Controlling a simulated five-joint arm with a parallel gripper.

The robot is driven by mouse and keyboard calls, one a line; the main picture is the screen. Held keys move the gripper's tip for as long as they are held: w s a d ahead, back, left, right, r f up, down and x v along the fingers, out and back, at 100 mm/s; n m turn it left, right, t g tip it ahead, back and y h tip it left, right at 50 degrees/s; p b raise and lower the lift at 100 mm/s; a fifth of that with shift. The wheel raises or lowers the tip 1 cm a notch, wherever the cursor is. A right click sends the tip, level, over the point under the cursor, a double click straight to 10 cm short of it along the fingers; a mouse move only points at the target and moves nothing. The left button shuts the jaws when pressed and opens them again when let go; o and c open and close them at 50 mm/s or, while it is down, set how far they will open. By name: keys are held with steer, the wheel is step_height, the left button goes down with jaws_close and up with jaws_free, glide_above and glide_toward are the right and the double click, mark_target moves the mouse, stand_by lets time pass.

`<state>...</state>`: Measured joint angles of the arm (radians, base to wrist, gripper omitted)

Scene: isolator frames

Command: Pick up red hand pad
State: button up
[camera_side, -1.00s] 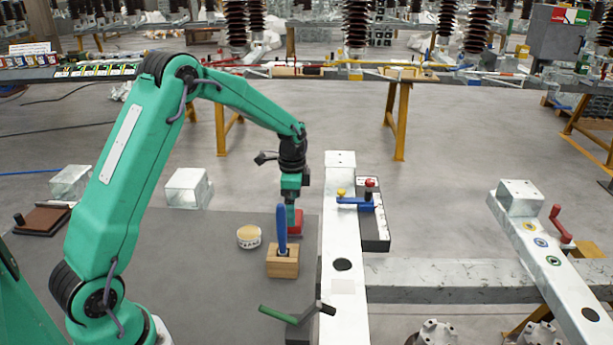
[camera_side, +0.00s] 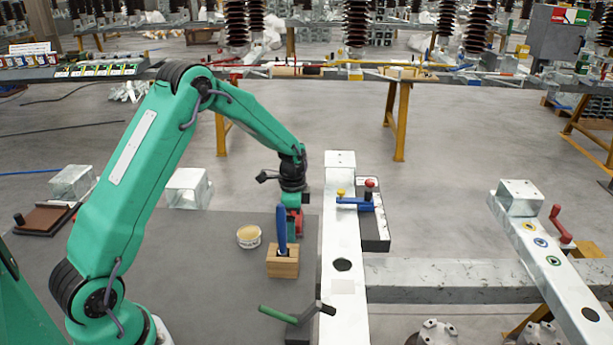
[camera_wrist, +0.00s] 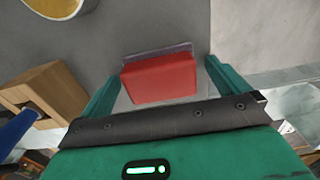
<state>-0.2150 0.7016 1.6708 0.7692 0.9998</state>
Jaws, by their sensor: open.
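The red hand pad (camera_side: 298,219) lies on the grey table, partly hidden behind a blue-handled tool and my gripper in the side view. In the wrist view the red pad (camera_wrist: 160,80) shows as a red block with a greyish layer along its far edge. My gripper (camera_wrist: 161,72) is open, with one green finger on each side of the pad and gaps visible between fingers and pad. In the side view my gripper (camera_side: 291,206) is low over the pad. I cannot tell whether the fingertips touch the table.
A wooden block (camera_side: 283,262) with a blue-handled tool (camera_side: 281,228) stands close in front of the pad. A round tin (camera_side: 249,237) stands to its left. A white beam (camera_side: 339,240) runs along the table's right edge. A green-handled tool (camera_side: 279,315) lies nearer the camera.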

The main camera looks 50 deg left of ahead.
steer(key=c, duration=1.1)
steer(key=shift+r, duration=0.1)
steer(key=shift+r, duration=0.45)
step_height(320, 180, up, 3)
steer(key=shift+r, duration=0.15)
steer(key=s+d+r, duration=0.3)
steer(key=d+r, duration=0.3)
steer(key=d, duration=0.5)
steer(key=shift+s+r, duration=0.35)
steer(key=shift+s, duration=0.05)
